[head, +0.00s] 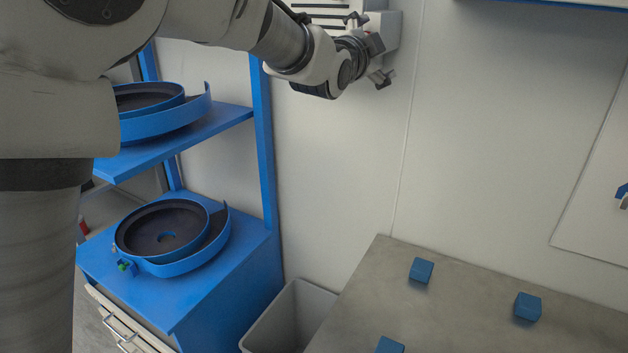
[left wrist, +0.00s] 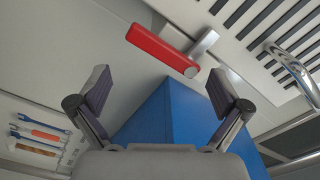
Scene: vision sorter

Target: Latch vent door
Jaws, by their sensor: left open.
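A white slatted vent panel (head: 330,14) shows on the wall at the top of the head view, partly cut off and partly behind my left arm. In the left wrist view its dark slots (left wrist: 262,22) fill the upper right. A red handle (left wrist: 160,49) on a pale metal piece (left wrist: 203,43) sits near the panel's edge in that view. My left gripper (head: 376,50) is beside the panel. In the left wrist view its fingers (left wrist: 158,90) are spread apart and empty, with the red handle beyond them and not touched. My right gripper is out of view.
A blue shelf unit (head: 262,150) with round feeder bowls (head: 170,235) stands at the left. A grey bin (head: 290,318) stands beside a grey table (head: 460,300) with several blue cubes (head: 421,270). A curved chrome bar (left wrist: 292,66) is at the wrist view's right.

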